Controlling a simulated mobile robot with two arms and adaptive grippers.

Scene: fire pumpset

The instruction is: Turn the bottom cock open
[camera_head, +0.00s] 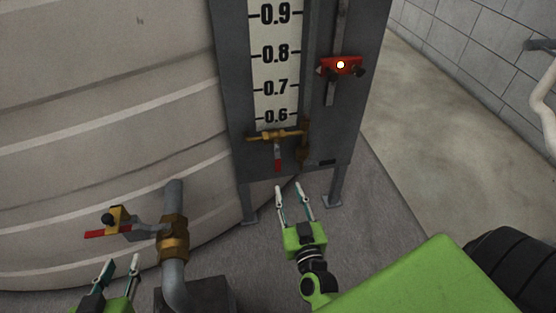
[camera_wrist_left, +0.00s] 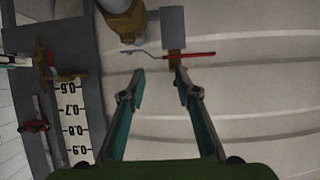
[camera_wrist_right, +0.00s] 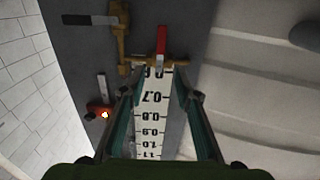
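The bottom cock (camera_head: 277,137) is a brass valve at the foot of the gauge, with a red-tipped lever (camera_head: 278,163) hanging down. In the right wrist view the brass cock (camera_wrist_right: 128,58) and its red lever (camera_wrist_right: 162,40) lie ahead of the fingertips. My right gripper (camera_head: 291,188) is open and empty, below and slightly right of the lever, apart from it. My left gripper (camera_head: 121,266) is open and empty at the lower left. In the left wrist view a pipe valve's red lever (camera_wrist_left: 190,54) lies beyond its fingertips.
The gauge panel (camera_head: 233,90) stands on legs (camera_head: 336,188) against the large ribbed tank (camera_head: 110,110). A red lit device (camera_head: 341,66) is on its right side. A grey pipe with a brass fitting (camera_head: 173,238) rises at the lower left. Floor (camera_head: 420,130) is clear at right.

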